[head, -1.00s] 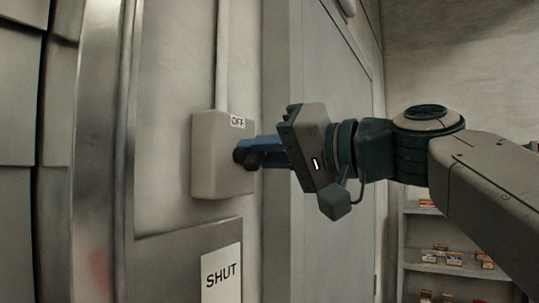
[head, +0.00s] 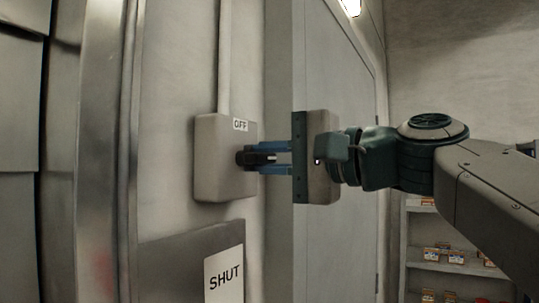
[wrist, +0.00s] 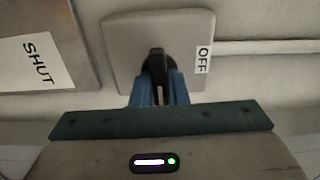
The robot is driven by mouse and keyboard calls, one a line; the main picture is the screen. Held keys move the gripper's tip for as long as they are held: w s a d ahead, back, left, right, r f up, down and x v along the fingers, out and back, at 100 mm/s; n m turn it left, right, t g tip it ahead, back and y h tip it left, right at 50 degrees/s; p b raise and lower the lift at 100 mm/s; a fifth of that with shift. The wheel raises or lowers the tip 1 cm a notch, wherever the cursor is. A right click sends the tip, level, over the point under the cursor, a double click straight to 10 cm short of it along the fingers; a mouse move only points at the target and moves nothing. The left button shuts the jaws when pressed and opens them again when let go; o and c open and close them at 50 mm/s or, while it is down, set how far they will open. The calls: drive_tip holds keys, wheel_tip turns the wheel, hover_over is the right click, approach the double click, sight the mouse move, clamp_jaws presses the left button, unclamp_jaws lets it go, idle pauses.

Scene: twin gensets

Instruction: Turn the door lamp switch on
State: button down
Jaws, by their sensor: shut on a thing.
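A pale switch box (head: 212,160) is fixed to the wall in the head view, with an OFF label (head: 240,125) at its top edge. Its dark rotary knob (head: 243,158) sticks out from the box front. My gripper (head: 262,158) has its blue fingers closed on the knob's handle from the right. In the wrist view the black knob (wrist: 157,62) lies between the fingers (wrist: 161,82), its handle pointing across from the OFF label (wrist: 203,59), not at it. A lamp (head: 351,6) above the door glows bright at the top of the head view.
A SHUT sign (head: 223,274) on a grey panel sits below the box. A conduit (head: 224,55) runs up from the box. The grey door (head: 335,90) stands behind my gripper. Shelves with small boxes (head: 440,254) are at the lower right.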

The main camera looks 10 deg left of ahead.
drive_tip(key=shift+m, duration=0.3)
drive_tip(key=c, duration=1.4)
unclamp_jaws()
drive_tip(key=shift+c, duration=0.2)
drive_tip(key=shift+d, duration=0.1)
drive_tip(key=b+v, duration=0.3)
drive_tip(key=v, duration=1)
drive_tip(key=shift+s+d, duration=0.25)
drive_tip(key=shift+d, duration=0.1)
drive_tip(key=w+f+m+h, duration=0.1)
drive_tip(key=w+f+h, duration=0.2)
drive_tip(key=f, duration=0.5)
drive_tip(key=w+f+h, duration=0.2)
drive_tip(key=f, duration=0.6)
drive_tip(key=s+d+f+n+g+h, duration=0.1)
drive_tip(key=s+d+f+n+h, duration=0.1)
drive_tip(key=f, duration=1)
drive_tip(key=s+d+f+n+g+h, duration=0.1)
drive_tip(key=s+d+f+n+h, duration=0.1)
drive_tip(key=f, duration=1)
drive_tip(key=s+d+f+n+g+h, duration=0.1)
drive_tip(key=s+d+f+h, duration=0.3)
drive_tip(key=f, duration=0.8)
drive_tip(key=d+h, duration=0.2)
drive_tip(key=h, duration=0.1)
drive_tip(key=shift+f+n+h, duration=0.25)
drive_tip(key=shift+n+h, duration=0.05)
drive_tip(key=shift+n, duration=0.1)
